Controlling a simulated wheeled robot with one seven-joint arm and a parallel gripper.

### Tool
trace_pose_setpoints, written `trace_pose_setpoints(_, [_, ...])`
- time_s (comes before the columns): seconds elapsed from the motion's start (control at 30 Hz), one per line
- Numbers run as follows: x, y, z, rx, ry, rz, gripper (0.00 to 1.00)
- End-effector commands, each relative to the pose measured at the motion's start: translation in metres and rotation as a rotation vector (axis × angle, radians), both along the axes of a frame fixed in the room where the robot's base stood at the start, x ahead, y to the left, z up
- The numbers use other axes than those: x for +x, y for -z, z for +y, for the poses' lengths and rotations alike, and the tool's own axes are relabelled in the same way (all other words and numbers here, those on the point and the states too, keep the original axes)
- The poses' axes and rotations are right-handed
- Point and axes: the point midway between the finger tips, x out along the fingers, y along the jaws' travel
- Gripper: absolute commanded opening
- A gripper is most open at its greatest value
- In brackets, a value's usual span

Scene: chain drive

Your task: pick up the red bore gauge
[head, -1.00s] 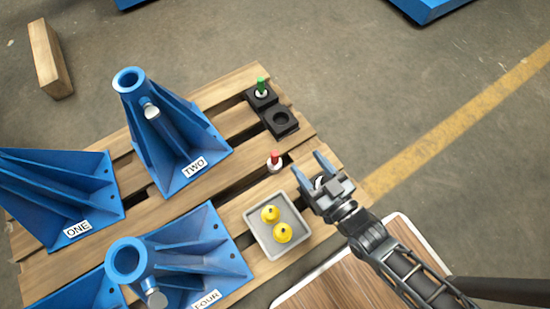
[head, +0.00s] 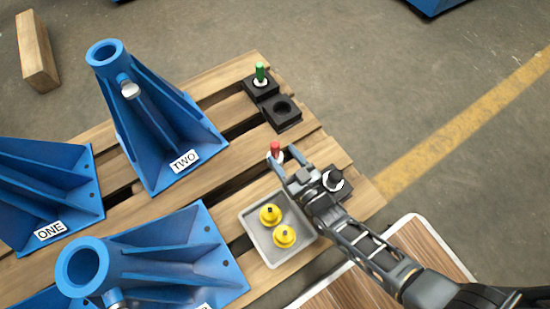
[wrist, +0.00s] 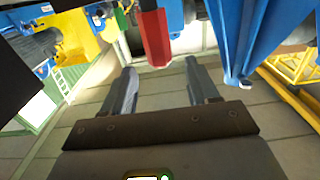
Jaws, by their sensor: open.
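The red bore gauge (head: 275,151) stands upright on the pallet, with a red handle above a pale lower part. Its red handle (wrist: 155,36) also shows in the wrist view, beyond the fingertips and roughly between their lines. My gripper (head: 289,168) is open and empty, its fingers close to the gauge on the near side. In the head view the fingers partly cover the gauge's lower part. I cannot tell whether a finger touches it.
A grey tray (head: 249,229) with two yellow pieces lies just left of my gripper. A black block with a green gauge (head: 260,74) and an empty black block (head: 281,112) stand behind. Blue bracket TWO (head: 152,120) rises at left; bracket FOUR (head: 160,250) is nearer.

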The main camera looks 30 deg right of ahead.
Motion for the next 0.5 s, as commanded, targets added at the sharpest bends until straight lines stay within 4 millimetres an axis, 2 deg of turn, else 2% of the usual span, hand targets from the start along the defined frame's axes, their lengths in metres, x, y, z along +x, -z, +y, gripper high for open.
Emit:
trace_pose_setpoints(0.17, [0.011, -0.002, 0.0, 0.0, 0.0, -0.003, 0.59])
trace_pose_setpoints(0.5, [0.061, -0.002, 0.0, 0.0, 0.0, -0.004, 0.59])
